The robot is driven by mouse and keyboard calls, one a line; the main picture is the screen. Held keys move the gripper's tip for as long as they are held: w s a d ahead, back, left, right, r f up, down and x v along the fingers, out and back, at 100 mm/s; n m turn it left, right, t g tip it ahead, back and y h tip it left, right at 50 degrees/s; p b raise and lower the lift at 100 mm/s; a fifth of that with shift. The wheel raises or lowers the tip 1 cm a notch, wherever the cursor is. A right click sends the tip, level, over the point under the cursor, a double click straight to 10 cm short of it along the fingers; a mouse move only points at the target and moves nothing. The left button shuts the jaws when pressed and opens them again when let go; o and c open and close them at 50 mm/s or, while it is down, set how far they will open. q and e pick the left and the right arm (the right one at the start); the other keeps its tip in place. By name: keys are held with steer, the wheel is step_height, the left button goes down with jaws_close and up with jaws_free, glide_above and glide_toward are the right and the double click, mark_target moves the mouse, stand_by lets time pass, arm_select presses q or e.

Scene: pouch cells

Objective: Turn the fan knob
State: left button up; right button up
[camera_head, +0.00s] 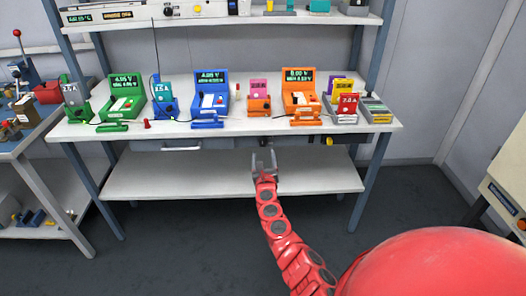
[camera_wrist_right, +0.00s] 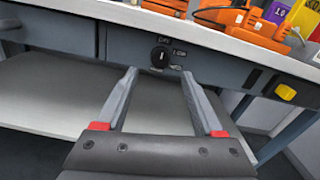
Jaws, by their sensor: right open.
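A round black fan knob (camera_wrist_right: 160,56) with a light pointer mark sits on the dark panel (camera_wrist_right: 125,45) under the bench's front edge, with small white lettering around it. In the right wrist view my right gripper (camera_wrist_right: 160,75) is open and empty, its two grey fingers pointing at the panel on either side of the knob's line; I cannot tell how close the tips are. In the head view my right gripper (camera_head: 264,155) is below the bench edge, above the lower shelf, and hides the knob. My left gripper is not in view.
The bench top (camera_head: 225,128) carries green (camera_head: 124,100), blue (camera_head: 211,100) and orange (camera_head: 301,97) tester stations. A yellow button (camera_wrist_right: 285,91) is on the panel's right. The lower shelf (camera_head: 180,175) is bare. A side bench (camera_head: 45,170) stands at left.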

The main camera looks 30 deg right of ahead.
mark_target(263, 145)
steer(key=b+x, duration=0.3)
steer(key=x, duration=0.1)
steer(key=shift+w+d+f, duration=0.2)
steer(key=shift+w+d, duration=0.05)
steer(key=shift+w+d+r, duration=0.2)
steer(key=shift+w+r, duration=0.05)
steer(key=shift+w, duration=0.2)
jaws_close()
